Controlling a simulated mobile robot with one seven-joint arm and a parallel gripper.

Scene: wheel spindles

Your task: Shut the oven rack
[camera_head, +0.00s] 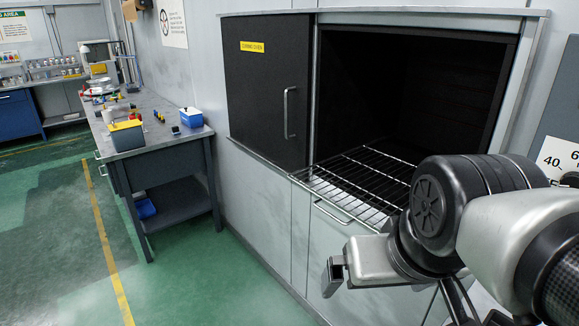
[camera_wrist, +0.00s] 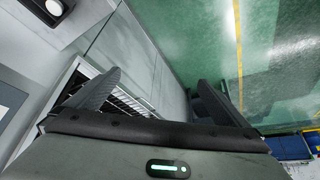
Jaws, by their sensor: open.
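The oven rack (camera_head: 355,184) is a wire grid. It sticks out of the dark open oven cavity (camera_head: 400,95), level, past the front edge. A thin bar handle (camera_head: 331,213) hangs at its front. In the head view my arm hides the rack's right part. In the wrist view part of the rack (camera_wrist: 88,78) shows behind the left finger. My gripper (camera_wrist: 160,78) is open and its two dark fingers are wide apart with nothing between them. In the head view my silver wrist is in front of the rack and below it; the fingers are not clear there.
A black oven door (camera_head: 266,92) with a yellow label stands left of the cavity. A workbench (camera_head: 165,130) with a blue box (camera_head: 191,117) and tools lies further left. The green floor (camera_head: 210,275) before the oven is clear.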

